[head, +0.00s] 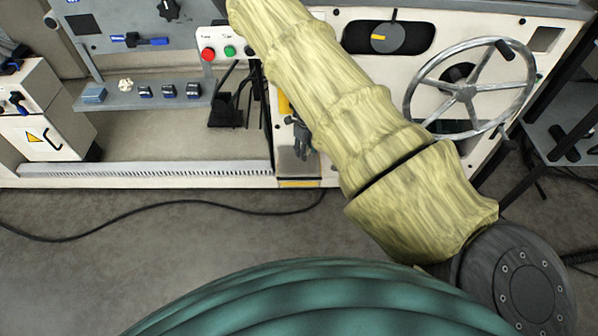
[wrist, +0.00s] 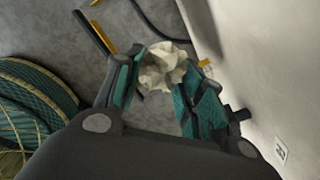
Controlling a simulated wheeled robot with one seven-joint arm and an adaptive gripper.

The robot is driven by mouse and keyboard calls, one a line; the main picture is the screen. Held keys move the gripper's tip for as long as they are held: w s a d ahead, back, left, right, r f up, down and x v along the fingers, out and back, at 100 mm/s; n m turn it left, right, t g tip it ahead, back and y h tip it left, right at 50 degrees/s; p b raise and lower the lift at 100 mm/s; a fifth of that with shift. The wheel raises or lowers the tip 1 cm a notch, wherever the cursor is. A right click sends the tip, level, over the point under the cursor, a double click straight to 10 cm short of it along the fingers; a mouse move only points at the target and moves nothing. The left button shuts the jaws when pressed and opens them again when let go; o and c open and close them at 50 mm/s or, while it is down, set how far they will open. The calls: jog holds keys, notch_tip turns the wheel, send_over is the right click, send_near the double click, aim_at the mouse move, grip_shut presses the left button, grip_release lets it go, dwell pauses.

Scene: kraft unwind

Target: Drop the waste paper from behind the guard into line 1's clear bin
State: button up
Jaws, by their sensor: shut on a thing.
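In the wrist view, my gripper (wrist: 155,92) has its dark fingers with teal pads closed on a crumpled off-white piece of waste paper (wrist: 162,66). The paper sits between the fingertips and partly sticks out beyond them. In the head view my arm, in its yellow sleeve, reaches up past the top edge, so the gripper and the held paper are out of that view. I cannot make out a clear bin or the guard in either view.
The head view shows a handwheel (head: 468,91), a red button (head: 208,54) and green button, and a grey shelf (head: 140,103) with small blue-and-black items and a crumpled pale lump (head: 125,84). A black cable (head: 130,219) crosses the floor. A pale wall (wrist: 265,60) stands right in the wrist view.

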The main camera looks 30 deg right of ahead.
jog(key=shift+f, duration=0.4)
jog(key=o, duration=0.8)
jog(key=shift+c, duration=0.2)
jog(key=shift+r, duration=0.2)
notch_tip(320, 180, up, 12)
jog(key=shift+f, duration=0.15)
